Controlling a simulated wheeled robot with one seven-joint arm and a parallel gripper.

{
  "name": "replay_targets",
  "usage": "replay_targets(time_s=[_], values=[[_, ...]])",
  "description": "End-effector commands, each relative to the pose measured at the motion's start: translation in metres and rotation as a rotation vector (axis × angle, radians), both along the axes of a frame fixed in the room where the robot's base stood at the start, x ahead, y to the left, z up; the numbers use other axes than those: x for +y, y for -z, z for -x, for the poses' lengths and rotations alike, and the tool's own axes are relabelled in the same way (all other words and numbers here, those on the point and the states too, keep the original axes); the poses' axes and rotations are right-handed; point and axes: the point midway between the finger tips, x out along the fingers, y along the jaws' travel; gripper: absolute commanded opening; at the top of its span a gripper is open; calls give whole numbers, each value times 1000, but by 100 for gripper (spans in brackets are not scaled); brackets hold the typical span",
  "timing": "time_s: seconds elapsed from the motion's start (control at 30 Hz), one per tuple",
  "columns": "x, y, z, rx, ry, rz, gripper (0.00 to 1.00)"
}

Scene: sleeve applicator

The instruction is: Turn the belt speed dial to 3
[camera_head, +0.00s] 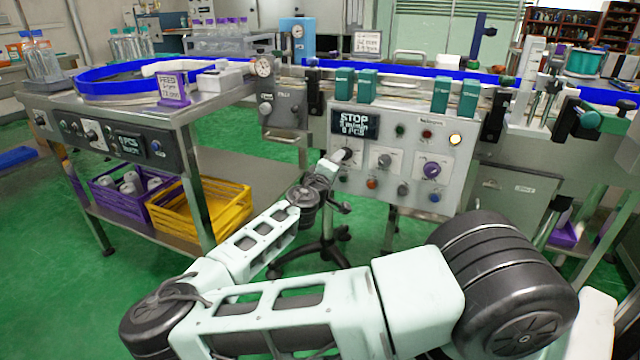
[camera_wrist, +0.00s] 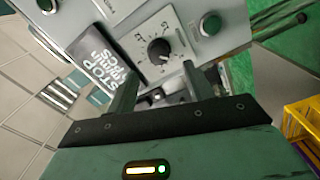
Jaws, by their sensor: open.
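The control panel (camera_head: 365,192) stands on the conveyor's front, with a display (camera_head: 354,124) reading STOP at its upper left. In the wrist view a black round dial (camera_wrist: 158,48) sits on a pale square scale plate beside the display (camera_wrist: 105,65). Its numbers are too small to read surely, and so is its pointer setting. My gripper (camera_wrist: 157,76) is open, its fingers on either side just short of the dial, with no visible contact. In the head view my gripper (camera_head: 338,160) is at the panel's left, below the display, and partly hides the knob there.
Another black dial (camera_head: 385,160) and a purple knob (camera_head: 432,169) are to the right on the panel, with several buttons around them. Teal boxes (camera_head: 345,84) stand on the conveyor above. A steel table (camera_head: 205,106) with yellow crate (camera_head: 228,208) is at left.

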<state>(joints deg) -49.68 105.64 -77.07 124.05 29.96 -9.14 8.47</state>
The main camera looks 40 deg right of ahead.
Motion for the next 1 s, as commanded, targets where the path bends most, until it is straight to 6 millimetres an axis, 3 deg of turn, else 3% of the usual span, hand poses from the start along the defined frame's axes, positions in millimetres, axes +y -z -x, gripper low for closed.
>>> replay_targets(time_s=[0.3,0.5,0.7,1.0], values=[[66,0,26,1,-5,1,52],[96,0,39,2,-4,1,52],[109,0,46,1,0,0,52],[111,0,47,1,1,0,52]])
